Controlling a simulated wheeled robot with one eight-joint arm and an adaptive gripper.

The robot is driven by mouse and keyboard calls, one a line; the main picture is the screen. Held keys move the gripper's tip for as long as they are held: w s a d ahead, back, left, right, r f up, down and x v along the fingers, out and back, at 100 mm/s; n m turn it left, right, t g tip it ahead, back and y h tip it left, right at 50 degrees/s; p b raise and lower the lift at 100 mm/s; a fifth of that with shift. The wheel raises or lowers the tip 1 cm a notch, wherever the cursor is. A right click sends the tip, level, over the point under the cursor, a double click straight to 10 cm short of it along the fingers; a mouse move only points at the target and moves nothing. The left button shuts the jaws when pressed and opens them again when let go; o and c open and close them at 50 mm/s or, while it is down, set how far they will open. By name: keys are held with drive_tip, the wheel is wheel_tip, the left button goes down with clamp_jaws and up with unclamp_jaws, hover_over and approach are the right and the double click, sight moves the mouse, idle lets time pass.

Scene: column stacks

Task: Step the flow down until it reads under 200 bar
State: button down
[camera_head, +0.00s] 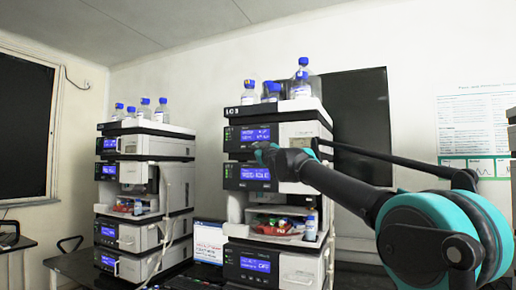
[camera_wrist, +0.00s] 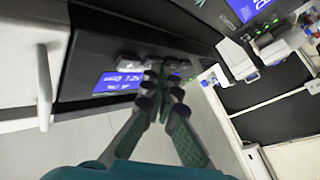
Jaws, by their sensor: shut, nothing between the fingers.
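The stack labelled LC3 (camera_head: 236,111) stands in the middle of the head view. Its upper module has a lit blue display (camera_head: 256,135), and the module below has another (camera_head: 254,173); their digits are too small to read surely. My gripper (camera_head: 263,153) is in front of these modules. In the wrist view, my gripper (camera_wrist: 163,82) is shut and empty.
A similar stack (camera_head: 142,144) stands to the left. Bottles (camera_head: 302,86) stand on top of LC3, and an open shelf (camera_head: 280,225) holds small items. A laptop (camera_head: 208,242) sits between the stacks. A white handle (camera_wrist: 45,85) sticks out left of my fingers.

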idle(0.5)
drive_tip(key=shift+s+a, duration=0.25)
drive_tip(key=shift+s, duration=0.5)
drive_tip(key=shift+s+a, duration=0.3)
drive_tip(key=shift+s, duration=0.5)
drive_tip(key=shift+s+a, duration=0.25)
drive_tip(key=shift+s, duration=0.5)
drive_tip(key=shift+s+a, duration=0.3)
drive_tip(key=shift+s, duration=0.5)
